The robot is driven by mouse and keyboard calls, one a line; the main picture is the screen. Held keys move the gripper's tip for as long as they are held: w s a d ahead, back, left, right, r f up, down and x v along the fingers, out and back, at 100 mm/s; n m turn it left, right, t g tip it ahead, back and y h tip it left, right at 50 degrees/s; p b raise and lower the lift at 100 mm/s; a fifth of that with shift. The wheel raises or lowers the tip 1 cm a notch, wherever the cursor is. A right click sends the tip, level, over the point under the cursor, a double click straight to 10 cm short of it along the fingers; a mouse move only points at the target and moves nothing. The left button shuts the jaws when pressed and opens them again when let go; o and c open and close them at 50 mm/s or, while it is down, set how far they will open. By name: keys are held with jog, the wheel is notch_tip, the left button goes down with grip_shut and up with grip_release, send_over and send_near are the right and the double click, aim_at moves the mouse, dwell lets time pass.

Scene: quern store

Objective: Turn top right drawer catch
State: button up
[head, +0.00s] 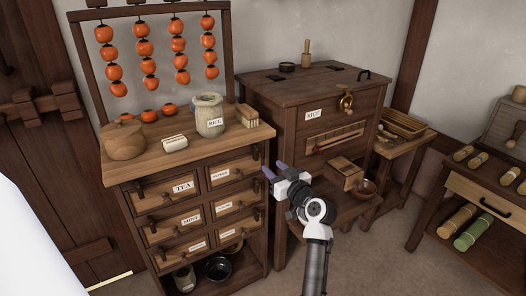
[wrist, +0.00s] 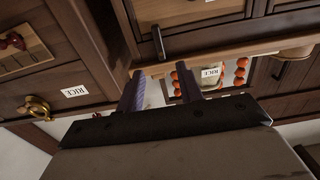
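The small cabinet (head: 150,275) has two columns of labelled drawers. Its top right drawer (head: 220,175) looks shut. A dark catch (head: 256,153) stands roughly upright at that drawer's right end. My gripper (head: 274,169) is just to the right of the catch, apart from it, with its two purple-grey fingers spread and nothing between them. The wrist view looks nearly upside down; there the dark catch (wrist: 158,42) shows beyond and above the open fingertips (wrist: 160,83), by the drawer front (wrist: 200,12).
The rice chest (head: 290,118) with a brass ring latch stands close to the right of the cabinet. A wooden box (head: 343,174) and a bowl (head: 363,188) sit on a low shelf near my arm. A rice jar (head: 209,114) stands on the cabinet top.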

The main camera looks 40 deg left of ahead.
aim_at(257, 152)
jog(key=p+x, duration=0.1)
jog(key=x, duration=0.9)
jog(key=shift+d+r, duration=0.1)
grip_shut()
